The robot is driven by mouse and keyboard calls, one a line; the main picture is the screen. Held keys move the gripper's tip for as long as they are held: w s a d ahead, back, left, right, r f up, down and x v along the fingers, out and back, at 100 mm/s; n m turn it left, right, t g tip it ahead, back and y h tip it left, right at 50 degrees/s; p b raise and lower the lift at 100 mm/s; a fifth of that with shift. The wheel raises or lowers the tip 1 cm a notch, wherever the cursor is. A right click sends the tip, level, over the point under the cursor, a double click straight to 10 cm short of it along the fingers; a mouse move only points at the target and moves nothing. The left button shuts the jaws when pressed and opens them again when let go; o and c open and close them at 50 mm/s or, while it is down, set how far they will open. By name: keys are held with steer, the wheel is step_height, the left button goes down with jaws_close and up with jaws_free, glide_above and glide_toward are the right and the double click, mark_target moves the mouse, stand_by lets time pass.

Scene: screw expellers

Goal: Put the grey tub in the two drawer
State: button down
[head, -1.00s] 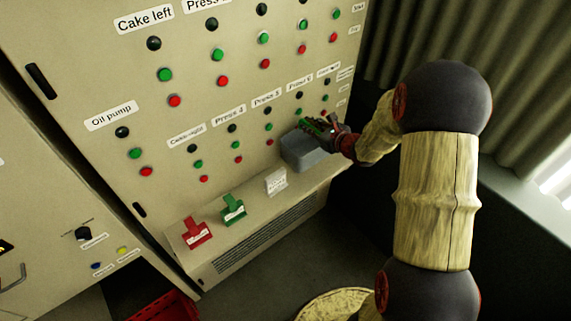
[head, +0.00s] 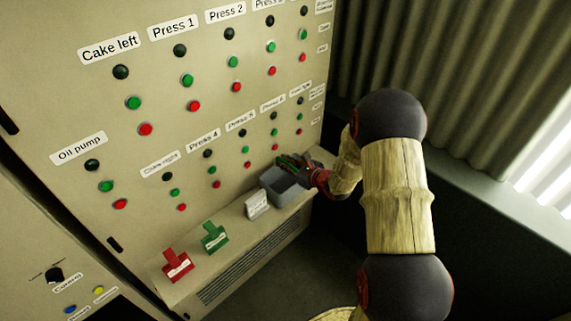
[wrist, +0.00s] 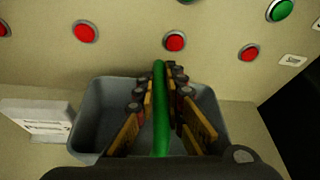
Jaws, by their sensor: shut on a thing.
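The grey tub (head: 285,194) sits on the ledge at the foot of the control panel, towards its right end. In the wrist view the open tub (wrist: 88,112) lies below my fingers, with its rim around them. My gripper (head: 292,166) is over the tub. Its wooden-padded fingers (wrist: 160,100) are closed on either side of a long green bar (wrist: 160,90). I cannot tell whether the bar is joined to the tub. The tub's near side is hidden by my gripper. No drawer marked two is seen.
A white sign (head: 257,205), a green stand (head: 214,237) and a red stand (head: 176,264) line the ledge left of the tub. Buttons (head: 145,129) cover the panel behind. A corrugated wall (head: 440,80) is at right.

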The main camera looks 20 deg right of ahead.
steer(key=c, duration=1.9)
jaws_free()
steer(key=shift+f, duration=0.1)
